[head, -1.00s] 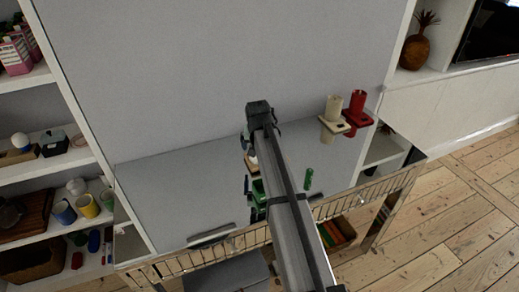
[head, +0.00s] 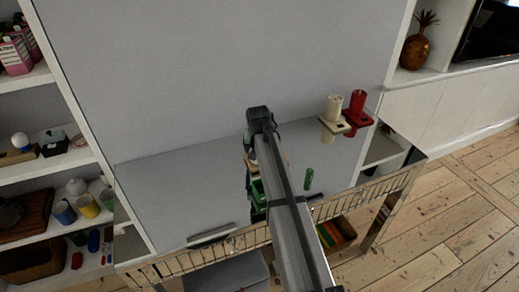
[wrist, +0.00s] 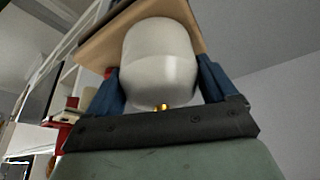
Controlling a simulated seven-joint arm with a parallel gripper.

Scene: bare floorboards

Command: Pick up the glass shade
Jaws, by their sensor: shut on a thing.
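The glass shade (wrist: 160,60) is a smooth white rounded piece between the two blue fingers of my gripper (wrist: 165,85) in the wrist view. My gripper is shut on it, one finger at each side. A flat tan wooden piece (wrist: 97,48) shows right behind the shade; I cannot tell whether they touch. A small orange-gold bit (wrist: 162,107) shows at the shade's near edge. In the head view my arm hides the shade and most of the gripper, above the shiny tabletop.
A small green object (head: 308,179) lies nearer. A grey wall panel rises behind. Shelves with cups and boxes stand at the left.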

